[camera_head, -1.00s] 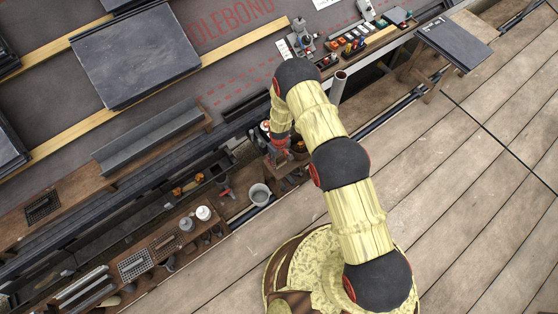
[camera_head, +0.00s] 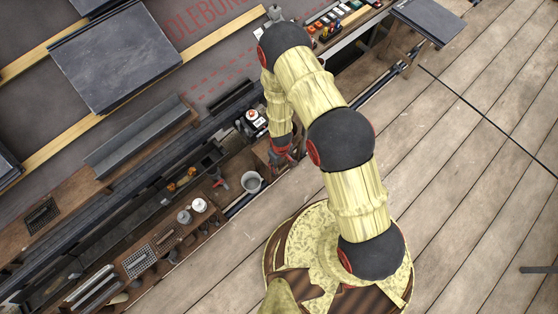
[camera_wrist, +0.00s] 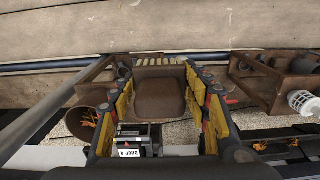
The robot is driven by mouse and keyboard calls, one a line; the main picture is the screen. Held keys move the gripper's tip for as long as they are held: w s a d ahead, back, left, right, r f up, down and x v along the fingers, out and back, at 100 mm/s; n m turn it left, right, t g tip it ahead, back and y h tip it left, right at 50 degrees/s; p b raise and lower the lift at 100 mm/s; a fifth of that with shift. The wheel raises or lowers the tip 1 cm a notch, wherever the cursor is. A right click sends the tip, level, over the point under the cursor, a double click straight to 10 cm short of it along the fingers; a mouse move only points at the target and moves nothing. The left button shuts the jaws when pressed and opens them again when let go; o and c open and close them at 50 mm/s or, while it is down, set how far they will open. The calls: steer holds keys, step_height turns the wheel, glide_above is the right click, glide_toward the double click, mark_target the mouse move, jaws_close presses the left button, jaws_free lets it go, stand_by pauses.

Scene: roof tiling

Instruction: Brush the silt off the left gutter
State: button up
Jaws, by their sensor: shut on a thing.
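My gripper (camera_wrist: 158,75) is shut on a brown block-like thing (camera_wrist: 160,98), which looks like a brush with a row of pale bristle-like strips at its far edge. In the head view my gripper (camera_head: 281,152) hangs down beside the eave, and its fingers and the held thing are mostly hidden. A long dark gutter (camera_head: 112,207) runs along the eave, to the left of my gripper. I cannot make out silt in it.
A grey bucket (camera_head: 251,182) stands just left of my gripper. A lower shelf holds white-topped pots (camera_head: 199,205) and a perforated tray (camera_head: 138,262). A loose grey channel (camera_head: 140,138) lies on the roof edge. The plank deck (camera_head: 470,170) on the right is mostly clear.

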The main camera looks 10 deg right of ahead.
steer(key=o, duration=0.7)
steer(key=c, duration=0.3)
steer(key=shift+c, duration=0.6)
